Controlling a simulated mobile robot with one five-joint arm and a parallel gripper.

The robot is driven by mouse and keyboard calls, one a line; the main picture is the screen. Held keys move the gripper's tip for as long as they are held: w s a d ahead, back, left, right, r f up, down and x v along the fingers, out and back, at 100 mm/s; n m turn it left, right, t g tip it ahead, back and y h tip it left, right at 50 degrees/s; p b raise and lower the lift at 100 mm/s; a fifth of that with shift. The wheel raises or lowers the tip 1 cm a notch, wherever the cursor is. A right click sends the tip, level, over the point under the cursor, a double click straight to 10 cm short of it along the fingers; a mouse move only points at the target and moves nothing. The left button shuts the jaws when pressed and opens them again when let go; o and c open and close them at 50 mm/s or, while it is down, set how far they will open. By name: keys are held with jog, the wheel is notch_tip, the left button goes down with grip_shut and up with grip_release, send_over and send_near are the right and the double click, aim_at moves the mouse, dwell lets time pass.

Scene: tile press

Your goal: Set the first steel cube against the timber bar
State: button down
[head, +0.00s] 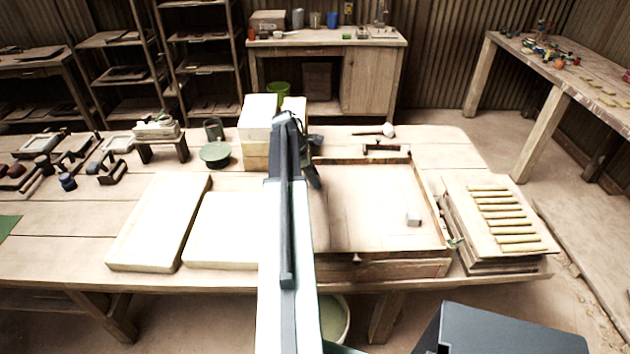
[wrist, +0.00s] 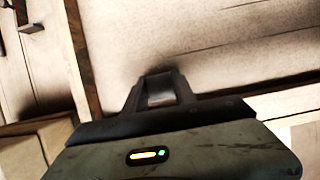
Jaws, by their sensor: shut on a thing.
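My gripper (head: 311,172) is over the left part of the shallow wooden tray. In the wrist view its dark fingers (wrist: 160,84) are shut on a small grey steel cube (wrist: 160,99). The arm hides this held cube in the head view. Another small grey cube (head: 413,219) stands on the tray floor towards the right front, apart from the walls. The tray has brown timber edges, with the right one (head: 431,205) clear in the head view and one edge (wrist: 77,55) at left in the wrist view. I cannot tell which timber is the bar.
Pale slabs (head: 160,222) lie left of the tray. Stacked cream blocks (head: 256,130) stand behind my arm. A board with several wooden strips (head: 500,215) is at right. The tray's middle is free.

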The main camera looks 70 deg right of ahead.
jog(key=shift+f, duration=0.15)
jog(key=c, duration=1)
grip_release()
jog(key=shift+w+r+p, duration=0.1)
jog(key=shift+r+p, duration=0.35)
jog(key=shift+r, duration=0.15)
jog(key=p+v, duration=1)
jog(key=v, duration=0.1)
jog(key=shift+w+a+r, duration=0.1)
jog(key=shift+w, duration=0.05)
